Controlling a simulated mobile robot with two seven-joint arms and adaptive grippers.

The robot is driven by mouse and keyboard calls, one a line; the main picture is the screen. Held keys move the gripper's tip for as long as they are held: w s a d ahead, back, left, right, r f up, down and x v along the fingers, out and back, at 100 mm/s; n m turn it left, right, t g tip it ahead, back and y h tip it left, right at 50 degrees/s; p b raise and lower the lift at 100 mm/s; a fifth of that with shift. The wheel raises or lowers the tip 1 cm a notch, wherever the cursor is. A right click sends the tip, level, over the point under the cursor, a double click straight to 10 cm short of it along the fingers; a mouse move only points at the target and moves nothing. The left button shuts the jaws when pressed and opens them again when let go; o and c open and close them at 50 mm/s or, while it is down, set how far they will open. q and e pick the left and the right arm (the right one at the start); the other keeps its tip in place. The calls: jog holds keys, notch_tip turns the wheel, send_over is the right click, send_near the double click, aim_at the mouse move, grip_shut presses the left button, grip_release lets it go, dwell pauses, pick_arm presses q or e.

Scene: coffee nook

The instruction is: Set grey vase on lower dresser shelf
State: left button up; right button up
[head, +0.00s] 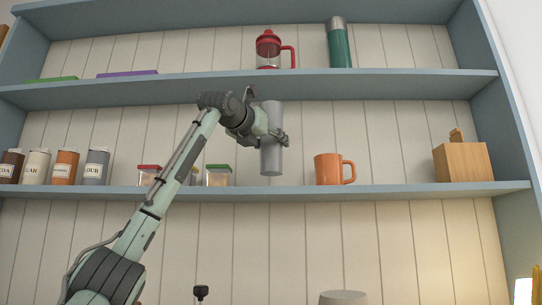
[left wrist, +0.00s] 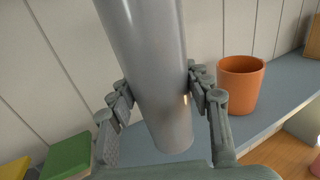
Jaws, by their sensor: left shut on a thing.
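The grey vase (head: 271,150) is a plain tall cylinder. My left gripper (head: 279,137) is shut on it and holds it upright in front of the lower dresser shelf (head: 400,189). In the head view the vase's bottom shows a little above the shelf's front edge. In the left wrist view the vase (left wrist: 155,80) stands between the two fingers of my left gripper (left wrist: 162,98), and the shelf (left wrist: 262,128) shows to its right. Whether the vase's base touches the shelf cannot be told. My right gripper is not in view.
An orange mug (head: 328,169) stands right of the vase, and a green-lidded jar (head: 218,175) stands to its left. Several labelled canisters (head: 66,166) are at the far left, a wooden box (head: 462,161) at the right. The upper shelf (head: 400,82) is above my gripper.

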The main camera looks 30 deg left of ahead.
aim_at(267, 153)
pick_arm(q)
notch_tip(267, 153, down, 3)
jog(key=shift+f, duration=0.15)
jog(key=shift+w+a+f, duration=0.1)
jog(key=shift+w+f, duration=0.05)
jog(key=o, duration=1.4)
jog(key=shift+f, duration=0.1)
jog(key=shift+o, duration=0.2)
